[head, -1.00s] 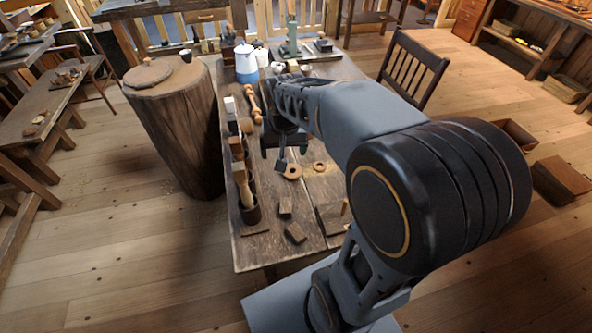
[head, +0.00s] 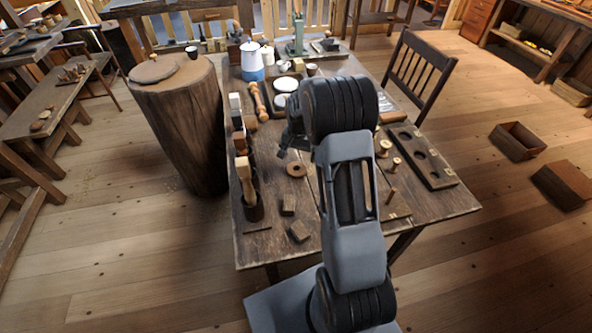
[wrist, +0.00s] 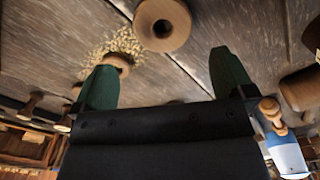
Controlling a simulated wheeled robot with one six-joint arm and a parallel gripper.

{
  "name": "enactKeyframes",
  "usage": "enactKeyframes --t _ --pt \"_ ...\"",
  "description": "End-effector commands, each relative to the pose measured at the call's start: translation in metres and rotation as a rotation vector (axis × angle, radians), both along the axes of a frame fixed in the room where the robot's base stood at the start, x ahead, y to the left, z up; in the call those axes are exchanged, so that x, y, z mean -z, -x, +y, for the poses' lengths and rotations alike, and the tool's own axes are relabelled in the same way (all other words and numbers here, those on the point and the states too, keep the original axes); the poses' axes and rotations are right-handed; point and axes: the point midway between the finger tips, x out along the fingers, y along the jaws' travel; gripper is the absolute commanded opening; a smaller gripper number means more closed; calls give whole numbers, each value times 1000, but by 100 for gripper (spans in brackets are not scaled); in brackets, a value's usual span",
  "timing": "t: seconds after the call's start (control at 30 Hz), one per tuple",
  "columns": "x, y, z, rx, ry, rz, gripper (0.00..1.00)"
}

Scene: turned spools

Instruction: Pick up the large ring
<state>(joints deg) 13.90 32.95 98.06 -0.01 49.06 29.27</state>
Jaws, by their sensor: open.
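The large ring (head: 296,170) is a flat wooden ring with a dark central hole, lying on the workbench. It also shows at the top of the wrist view (wrist: 178,34), just past my fingertips and apart from them. A smaller ring (wrist: 117,63) lies among pale shavings near the left finger in the wrist view; my arm seems to hide it in the head view. My gripper (wrist: 163,64) is open, its two green fingers spread with nothing between them.
A wooden mallet (head: 245,178) stands in a dark holder at the bench's left edge. Small dark blocks (head: 298,232) lie near the front. Spools (head: 384,147) and a dark board with round recesses (head: 424,157) are at right. A blue-white pot (head: 250,62) stands behind.

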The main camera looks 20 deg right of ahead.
Motion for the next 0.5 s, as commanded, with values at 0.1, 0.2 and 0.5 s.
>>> enactKeyframes --t 0.1,0.2,0.5 --pt "11 0 0 -1 -1 1 100" --pt "14 0 0 -1 0 0 100" --pt "47 -2 5 -2 0 1 100"
